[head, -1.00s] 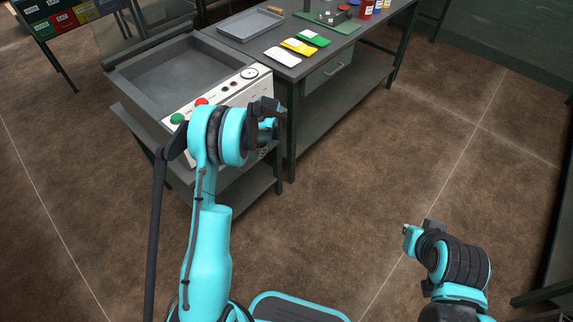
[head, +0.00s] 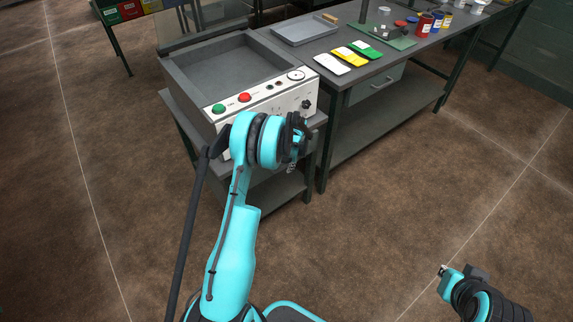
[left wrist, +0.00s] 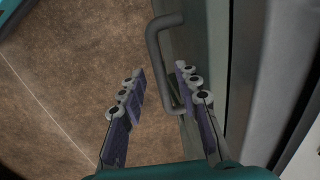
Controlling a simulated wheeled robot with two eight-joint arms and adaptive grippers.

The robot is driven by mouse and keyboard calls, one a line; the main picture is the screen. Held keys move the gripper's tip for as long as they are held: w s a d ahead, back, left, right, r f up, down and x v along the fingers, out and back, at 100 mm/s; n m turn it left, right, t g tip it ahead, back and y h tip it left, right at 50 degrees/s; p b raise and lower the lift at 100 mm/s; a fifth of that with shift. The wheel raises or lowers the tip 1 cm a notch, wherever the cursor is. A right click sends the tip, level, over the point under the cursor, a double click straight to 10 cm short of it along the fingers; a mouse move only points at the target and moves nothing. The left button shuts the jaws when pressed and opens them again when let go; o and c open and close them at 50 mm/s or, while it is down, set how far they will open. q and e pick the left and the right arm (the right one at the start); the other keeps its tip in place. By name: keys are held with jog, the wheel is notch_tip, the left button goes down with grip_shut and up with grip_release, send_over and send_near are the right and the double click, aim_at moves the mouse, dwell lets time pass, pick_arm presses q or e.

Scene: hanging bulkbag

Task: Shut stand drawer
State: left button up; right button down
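The stand (head: 184,112) carries the machine with the white control panel (head: 262,100). My left gripper (head: 298,140) is in front of the panel's right part in the head view. My left arm and gripper hide much of the stand's front, and I cannot make out a stand drawer there. In the left wrist view my left gripper (left wrist: 160,85) is open. A grey bar handle (left wrist: 155,50) on a grey-green face shows between and beyond its fingers. I cannot tell whether they touch it. My right gripper (head: 445,271) is low at the right, away from the furniture; its fingers are unclear.
A workbench (head: 345,76) adjoins the stand on the right. It has its own closed-looking drawer (head: 375,84) and holds a tray (head: 305,30), coloured cards (head: 350,56) and several jars. Brown floor (head: 400,190) is clear in front of the bench.

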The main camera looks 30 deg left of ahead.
pick_arm(q)
jog(key=shift+c, duration=0.2)
grip_shut()
jog(key=shift+w+a, duration=0.25)
jog(key=shift+a, duration=0.35)
jog(key=shift+w+a, duration=0.2)
jog(key=shift+a, duration=0.35)
jog(key=shift+o, duration=0.2)
grip_release()
jog(key=shift+r, duration=0.1)
notch_tip(320, 180, up, 12)
jog(key=d, duration=0.2)
jog(key=shift+s, duration=0.45)
jog(key=shift+d, duration=0.1)
